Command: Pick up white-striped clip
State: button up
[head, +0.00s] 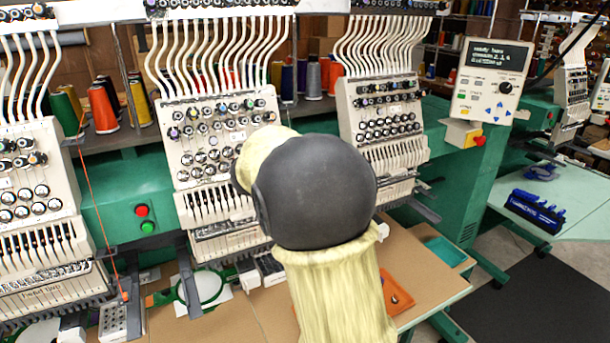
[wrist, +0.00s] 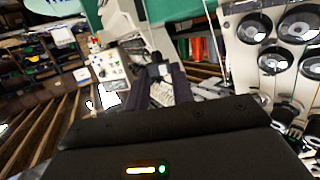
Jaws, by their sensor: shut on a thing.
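In the wrist view my gripper (wrist: 160,76) reaches away from the camera with its two dark fingers close together. A small dark piece with a pale mark, the white-striped clip (wrist: 159,70), shows between the fingertips. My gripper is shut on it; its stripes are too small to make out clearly. In the head view my own arm covers the middle of the picture and hides my gripper and the clip.
Embroidery machine heads (head: 222,150) stand along the green machine body. Below lies a brown table (head: 420,262) with an orange tray (head: 396,296) and a teal tray (head: 445,250). A control panel (head: 491,83) is at right. A dark blue rack (head: 536,211) sits on a pale green table.

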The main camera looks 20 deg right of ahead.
jog(key=shift+r, duration=0.55)
